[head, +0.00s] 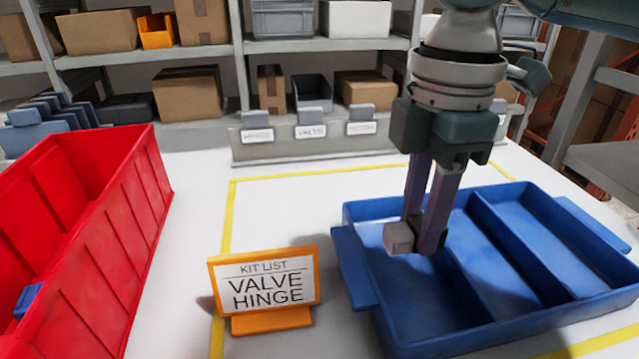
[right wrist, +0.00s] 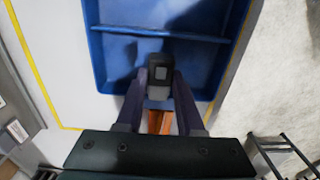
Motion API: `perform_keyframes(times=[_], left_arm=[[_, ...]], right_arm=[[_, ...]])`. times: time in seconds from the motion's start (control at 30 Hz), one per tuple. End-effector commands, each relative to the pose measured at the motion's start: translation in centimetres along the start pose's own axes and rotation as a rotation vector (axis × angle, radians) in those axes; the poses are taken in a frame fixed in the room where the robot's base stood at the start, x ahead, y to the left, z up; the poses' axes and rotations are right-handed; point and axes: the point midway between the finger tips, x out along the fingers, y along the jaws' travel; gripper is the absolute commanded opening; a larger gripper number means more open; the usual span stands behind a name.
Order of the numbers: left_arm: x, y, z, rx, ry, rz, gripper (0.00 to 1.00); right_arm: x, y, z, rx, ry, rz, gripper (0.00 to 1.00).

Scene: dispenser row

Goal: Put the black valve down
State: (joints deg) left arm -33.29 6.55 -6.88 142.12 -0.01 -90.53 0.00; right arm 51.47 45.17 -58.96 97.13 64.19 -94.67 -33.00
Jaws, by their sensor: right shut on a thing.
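My right gripper (head: 418,240) points down and is shut on a small block, the valve (head: 398,237). The valve shows a pale grey face in the head view. In the right wrist view the valve (right wrist: 160,70) has a dark body with a grey square, between the fingertips (right wrist: 159,88). The gripper holds it over the left compartment of the blue tray (head: 360,278). I cannot tell whether the valve touches the tray floor. The tray (right wrist: 95,50) also shows in the right wrist view. My left gripper is not in view.
An orange-framed sign (head: 265,283) reading "KIT LIST VALVE HINGE" stands left of the tray. A grey dispenser row (head: 310,138) with labels stands behind. The white table between is clear.

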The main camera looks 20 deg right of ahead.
Motion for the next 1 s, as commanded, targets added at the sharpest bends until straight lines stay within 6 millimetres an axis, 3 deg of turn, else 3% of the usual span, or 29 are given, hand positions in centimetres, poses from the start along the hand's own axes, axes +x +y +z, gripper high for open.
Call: perform_keyframes(times=[0.33,0.73,0.77,1.0], left_arm=[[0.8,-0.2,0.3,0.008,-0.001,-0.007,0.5],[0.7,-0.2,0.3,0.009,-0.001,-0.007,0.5],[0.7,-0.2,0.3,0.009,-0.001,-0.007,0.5],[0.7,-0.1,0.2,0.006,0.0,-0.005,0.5]], right_arm=[[4.4,0.0,0.0,0.0,0.0,0.0,0.0],[4.9,0.0,0.0,0.0,0.0,0.0,0.0],[4.9,0.0,0.0,0.0,0.001,0.001,0.39],[4.8,0.0,0.0,0.0,0.0,0.001,0.66]])
